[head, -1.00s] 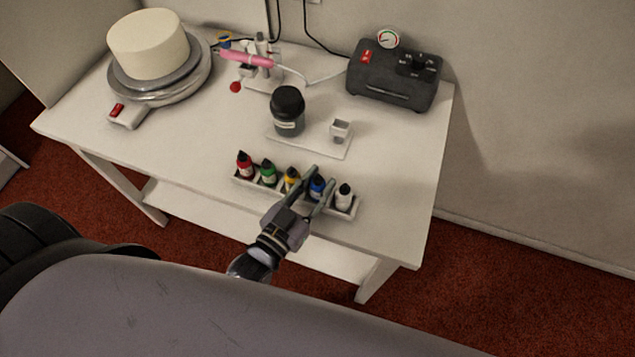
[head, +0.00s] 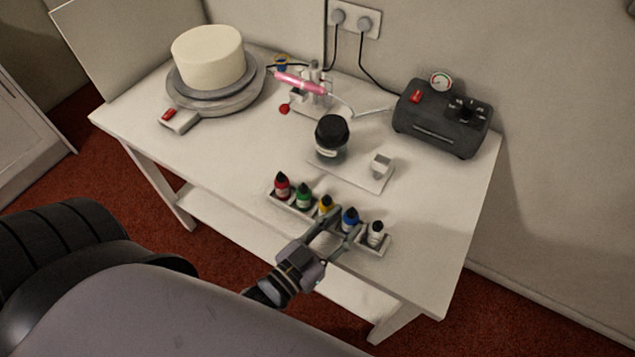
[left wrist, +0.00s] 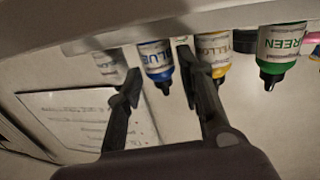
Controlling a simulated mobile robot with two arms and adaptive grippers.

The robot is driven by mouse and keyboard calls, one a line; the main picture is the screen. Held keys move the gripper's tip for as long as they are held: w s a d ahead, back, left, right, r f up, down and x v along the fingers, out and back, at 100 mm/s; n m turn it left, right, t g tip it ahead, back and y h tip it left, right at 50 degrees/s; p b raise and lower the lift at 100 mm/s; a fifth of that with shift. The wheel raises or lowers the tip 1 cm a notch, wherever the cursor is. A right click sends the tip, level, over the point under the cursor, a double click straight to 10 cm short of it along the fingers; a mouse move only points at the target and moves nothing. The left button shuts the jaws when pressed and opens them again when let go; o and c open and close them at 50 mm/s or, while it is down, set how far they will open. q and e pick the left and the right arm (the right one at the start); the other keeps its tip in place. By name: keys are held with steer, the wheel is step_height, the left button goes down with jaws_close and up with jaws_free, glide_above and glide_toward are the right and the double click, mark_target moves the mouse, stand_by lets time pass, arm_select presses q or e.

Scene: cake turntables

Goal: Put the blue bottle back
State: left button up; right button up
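The blue bottle (head: 350,219) with a black tip stands in a white rack (head: 289,205), in a slot between the yellow bottle (head: 326,205) and the white bottle (head: 375,234). My left gripper (head: 346,220) is at the front of the rack, its fingers apart on either side of the blue bottle. In the left wrist view, the blue bottle (left wrist: 156,62) shows between the open fingertips (left wrist: 158,68), with a small gap on each side. The bottle's base is hidden by the rack. My right gripper is not in view.
Red (head: 282,187) and green (head: 304,196) bottles stand in the same rack. A black-lidded jar (head: 331,137) stands behind it on a white board. A cake turntable (head: 239,98) is at the back left and a black compressor (head: 443,124) at the back right. The table's front right is clear.

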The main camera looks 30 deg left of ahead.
arm_select(q)
steer(key=b+v, duration=0.1)
steer(key=v, duration=0.8)
steer(key=s+a+f+g+y, duration=0.15)
steer(key=f+g, duration=0.25)
steer(key=f, duration=1.1)
steer(key=s+a+f+g+y, duration=0.1)
steer(key=s+f+g, duration=0.25)
steer(key=f, duration=1.15)
steer(key=s+a+f+g+y, duration=0.1)
steer(key=s+a+f+g, duration=0.2)
steer(key=s+f, duration=0.4)
steer(key=s+a+f+g+y, duration=0.1)
steer(key=s+a+f+g, duration=0.2)
steer(key=f, duration=0.9)
steer(key=s+g, duration=0.3)
steer(key=s, duration=0.2)
steer(key=shift+f+n, duration=0.15)
steer(key=shift+n, duration=0.25)
